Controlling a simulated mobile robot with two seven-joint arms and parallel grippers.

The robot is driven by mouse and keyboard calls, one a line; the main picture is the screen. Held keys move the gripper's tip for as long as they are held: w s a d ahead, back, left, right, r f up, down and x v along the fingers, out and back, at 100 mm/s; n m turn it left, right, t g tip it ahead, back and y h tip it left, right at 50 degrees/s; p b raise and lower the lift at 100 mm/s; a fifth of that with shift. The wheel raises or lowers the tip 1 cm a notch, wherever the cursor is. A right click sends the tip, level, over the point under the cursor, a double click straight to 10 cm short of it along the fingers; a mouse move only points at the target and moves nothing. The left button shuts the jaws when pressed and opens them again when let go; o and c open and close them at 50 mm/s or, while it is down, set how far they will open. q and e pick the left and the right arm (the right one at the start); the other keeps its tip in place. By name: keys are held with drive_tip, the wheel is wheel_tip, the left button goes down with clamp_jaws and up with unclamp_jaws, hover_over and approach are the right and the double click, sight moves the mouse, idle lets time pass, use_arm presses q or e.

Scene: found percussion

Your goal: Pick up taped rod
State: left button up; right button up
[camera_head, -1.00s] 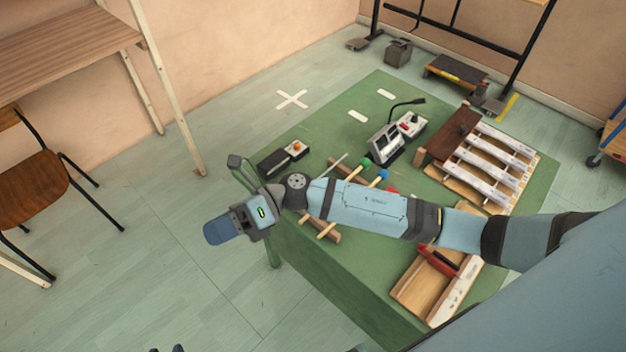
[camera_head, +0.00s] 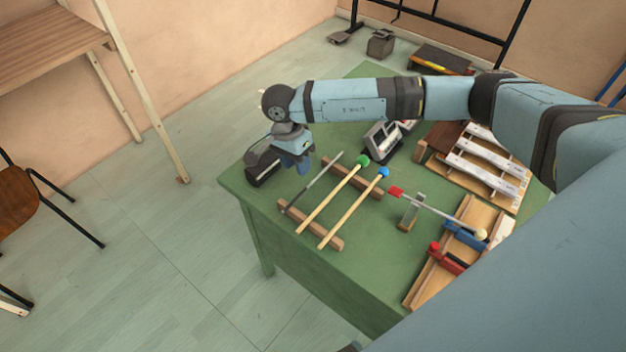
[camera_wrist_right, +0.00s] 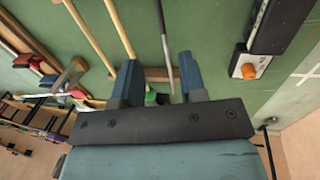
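The taped rod (camera_head: 318,178) is thin and grey with a darker lower part. It lies across two wooden rails (camera_head: 352,178) on the green table, left of a green-headed mallet (camera_head: 332,196) and a blue-headed mallet (camera_head: 354,208). It also shows in the right wrist view (camera_wrist_right: 165,42), its end between the fingers in the picture. My right gripper (camera_head: 298,167) hangs above the table, left of the rod. In the right wrist view its blue fingers (camera_wrist_right: 160,84) are apart with nothing held. I cannot tell its height above the rod. My left gripper is out of view.
A black box with an orange knob (camera_wrist_right: 248,66) stands near the right gripper. A red-tipped stick (camera_head: 425,206) rests on a small stand. A wooden tray (camera_head: 420,285) holds red and blue tools. White bars on a wooden frame (camera_head: 485,168) stand at the right.

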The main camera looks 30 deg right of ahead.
sight(303, 191)
drive_tip(key=f, duration=0.2)
drive_tip(key=s+f, duration=0.1)
drive_tip(key=f, duration=0.2)
drive_tip(key=f+p, duration=0.1)
drive_tip(key=f, duration=0.2)
drive_tip(key=shift+s+d, duration=0.15)
drive_tip(key=shift+d, duration=0.05)
clamp_jaws()
